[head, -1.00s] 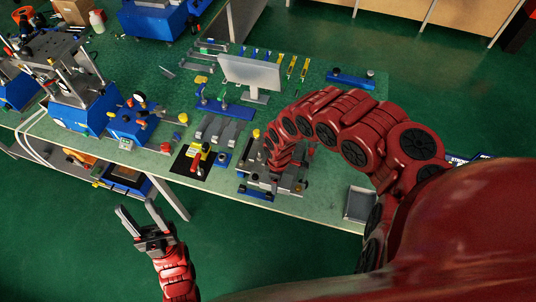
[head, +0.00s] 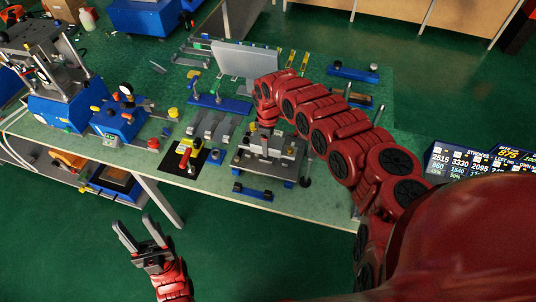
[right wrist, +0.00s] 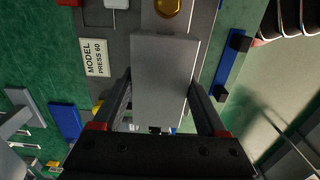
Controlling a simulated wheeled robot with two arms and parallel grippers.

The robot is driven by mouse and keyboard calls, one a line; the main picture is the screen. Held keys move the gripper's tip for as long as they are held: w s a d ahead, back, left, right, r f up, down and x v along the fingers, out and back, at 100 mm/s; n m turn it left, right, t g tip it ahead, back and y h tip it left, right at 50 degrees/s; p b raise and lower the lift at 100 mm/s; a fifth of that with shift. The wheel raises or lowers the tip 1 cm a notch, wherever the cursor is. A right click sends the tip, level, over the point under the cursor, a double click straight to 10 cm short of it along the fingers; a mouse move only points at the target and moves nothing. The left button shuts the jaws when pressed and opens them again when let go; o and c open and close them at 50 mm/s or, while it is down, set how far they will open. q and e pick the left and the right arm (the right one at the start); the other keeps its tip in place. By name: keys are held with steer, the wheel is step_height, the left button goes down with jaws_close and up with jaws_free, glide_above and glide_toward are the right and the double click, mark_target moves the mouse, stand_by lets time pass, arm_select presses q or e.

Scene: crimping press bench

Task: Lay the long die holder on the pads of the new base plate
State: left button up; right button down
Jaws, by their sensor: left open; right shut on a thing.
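My right gripper (head: 265,148) is over the grey base plate (head: 284,170) near the bench's front edge. In the right wrist view the right gripper (right wrist: 162,90) is shut on a long flat grey block, the long die holder (right wrist: 165,60), with one finger on each side. The block lies lengthwise over the darker base plate (right wrist: 110,25), which bears a "MODEL PRESS 60" label. I cannot tell whether the block touches the pads, which are hidden. My left gripper (head: 134,220) is open and empty, off the bench's front edge.
A blue bar (head: 253,192) lies in front of the plate. To the left are grey brackets (head: 212,126), a red-and-yellow tool on a black mat (head: 183,160) and a blue press unit (head: 120,120). The floor in front is clear.

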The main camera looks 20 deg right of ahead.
steer(key=shift+w+f+b, duration=0.15)
steer(key=shift+f+b, duration=1.35)
steer(key=shift+f, duration=0.25)
steer(key=shift+r, duration=0.1)
